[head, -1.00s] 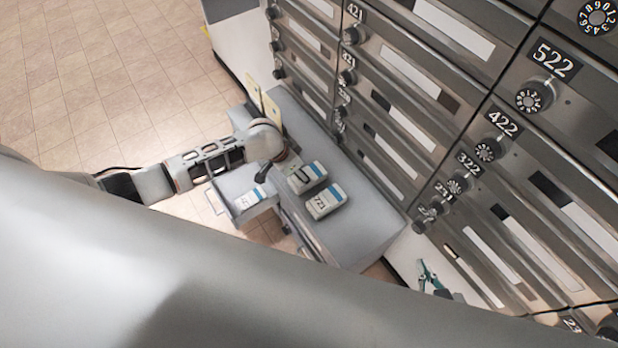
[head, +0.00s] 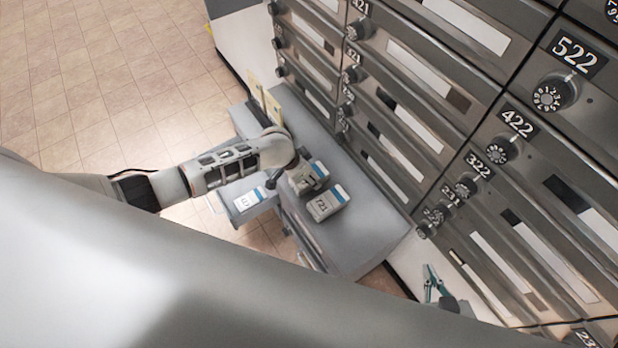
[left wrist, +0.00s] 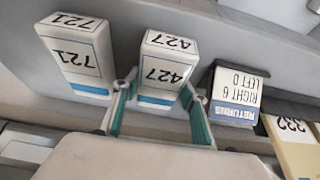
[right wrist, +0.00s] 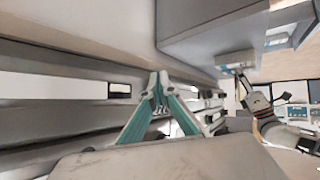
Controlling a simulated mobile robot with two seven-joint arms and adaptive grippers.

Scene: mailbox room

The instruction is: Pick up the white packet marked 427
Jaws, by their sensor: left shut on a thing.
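The white packet marked 427 (left wrist: 166,70), with a blue band, stands between the fingers of my left gripper (left wrist: 160,92) in the left wrist view. My left gripper is shut on it, one teal finger on each side. In the head view my left arm partly hides the packet (head: 319,172) on the grey cabinet top. I cannot tell whether it touches the surface. A similar white packet marked 721 (head: 326,203) is right beside it, also in the left wrist view (left wrist: 78,55). My right gripper (right wrist: 159,76) has its fingertips together and is empty, near the mailboxes.
An open drawer (head: 226,211) below the cabinet top holds another white packet (head: 249,200). A wall of metal mailboxes (head: 420,95) rises along the right. A lettered block (left wrist: 236,95) and a yellow card (left wrist: 292,145) stand beside packet 427. The cabinet top's front right is clear.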

